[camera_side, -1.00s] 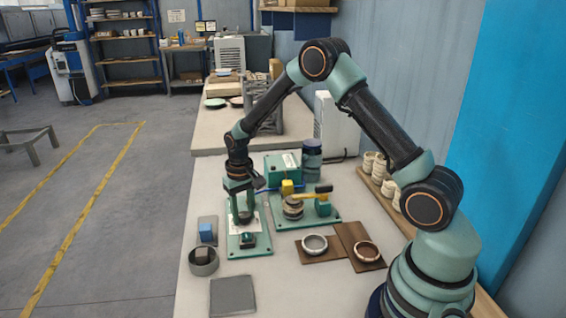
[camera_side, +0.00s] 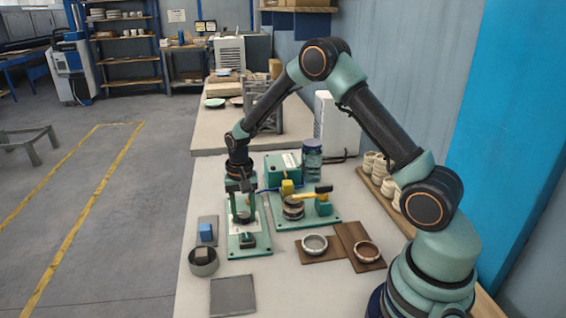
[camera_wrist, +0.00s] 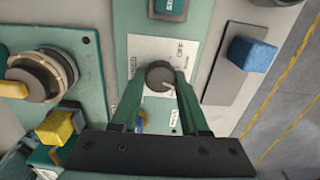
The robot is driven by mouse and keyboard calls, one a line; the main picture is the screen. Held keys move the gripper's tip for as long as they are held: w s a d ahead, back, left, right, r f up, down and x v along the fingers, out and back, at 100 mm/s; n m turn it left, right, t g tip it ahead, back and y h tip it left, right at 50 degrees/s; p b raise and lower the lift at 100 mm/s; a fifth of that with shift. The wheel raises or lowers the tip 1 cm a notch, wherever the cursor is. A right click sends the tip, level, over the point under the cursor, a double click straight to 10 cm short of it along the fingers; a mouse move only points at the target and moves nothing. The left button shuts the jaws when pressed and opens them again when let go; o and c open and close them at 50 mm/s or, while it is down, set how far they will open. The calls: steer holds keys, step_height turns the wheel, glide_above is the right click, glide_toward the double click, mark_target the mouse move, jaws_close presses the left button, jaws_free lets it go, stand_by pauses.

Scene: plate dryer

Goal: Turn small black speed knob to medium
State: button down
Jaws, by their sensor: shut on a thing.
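The small black speed knob (camera_wrist: 158,74) is a round dark dial on a white label plate (camera_wrist: 150,48) with printed words, fixed to a green panel. A light pointer line on the knob points to the lower right in the wrist view. One printed word, at the upper right of the knob, reads OFF; the other words are too small to read surely. My gripper (camera_wrist: 160,80) points down with a finger on each side of the knob, shut on it. In the side view my gripper (camera_side: 243,214) stands over the panel's plate (camera_side: 248,252), and its fingers partly hide the knob.
A rocker switch (camera_wrist: 168,8) sits beyond the label plate. A blue block (camera_wrist: 252,54) lies on a grey pad to the right. A round fixture with a yellow lever (camera_side: 307,195) stands close by. A grey square pad (camera_side: 233,296) lies in front.

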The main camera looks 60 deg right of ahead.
mark_target(244, 214)
steer(key=shift+r, duration=0.1)
steer(key=shift+c, duration=2)
jaws_free()
step_height(244, 214, up, 12)
